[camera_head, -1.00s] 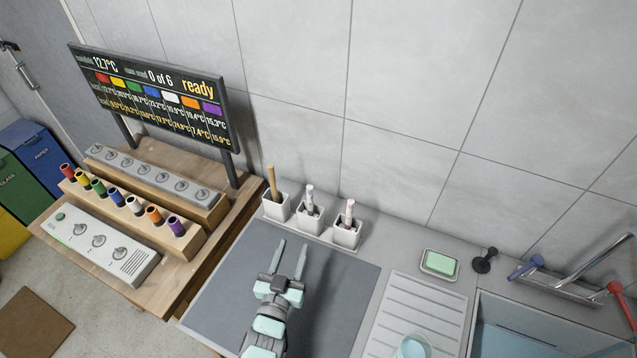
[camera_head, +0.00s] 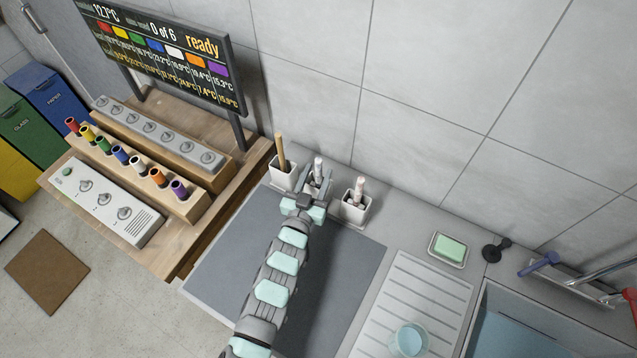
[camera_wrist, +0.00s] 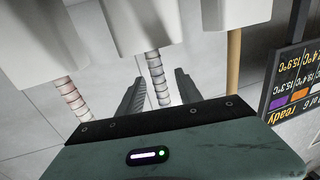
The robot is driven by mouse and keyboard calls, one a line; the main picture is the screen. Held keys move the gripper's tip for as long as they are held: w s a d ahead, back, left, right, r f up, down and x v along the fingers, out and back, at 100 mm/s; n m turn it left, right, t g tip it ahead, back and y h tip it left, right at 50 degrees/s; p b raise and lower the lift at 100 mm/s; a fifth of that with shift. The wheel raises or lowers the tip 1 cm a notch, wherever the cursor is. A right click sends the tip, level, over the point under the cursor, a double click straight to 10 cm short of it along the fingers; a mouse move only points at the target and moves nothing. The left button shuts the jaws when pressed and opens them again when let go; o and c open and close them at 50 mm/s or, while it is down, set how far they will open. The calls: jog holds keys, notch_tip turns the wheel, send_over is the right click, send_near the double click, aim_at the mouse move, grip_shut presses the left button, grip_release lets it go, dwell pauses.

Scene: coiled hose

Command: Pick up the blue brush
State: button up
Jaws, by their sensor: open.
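Three white cups stand in a row by the wall, each with one upright handle. The left cup (camera_head: 281,181) holds a plain wooden handle (camera_head: 280,150). The middle handle (camera_head: 318,167) is pale grey-white with ring-like stripes; the right handle (camera_head: 359,188) is similar but pinkish. None looks plainly blue, and the cups hide their lower ends. My gripper (camera_head: 315,183) is open at the middle cup. In the wrist view, which is upside down, the middle handle (camera_wrist: 156,72) appears between my two fingers (camera_wrist: 159,80), with gaps on both sides.
The right cup (camera_head: 355,209) stands close beside my gripper. A grey mat (camera_head: 235,262) lies under my arm. A green soap (camera_head: 450,248) in a dish, a ridged drainboard (camera_head: 425,290) and a sink are to the right; a wooden stand with a display board (camera_head: 165,50) is left.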

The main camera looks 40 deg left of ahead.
jog(key=x, duration=0.4)
jog(key=shift+w, duration=0.15)
jog(key=shift+c, duration=0.5)
grip_shut()
dwell(0.8)
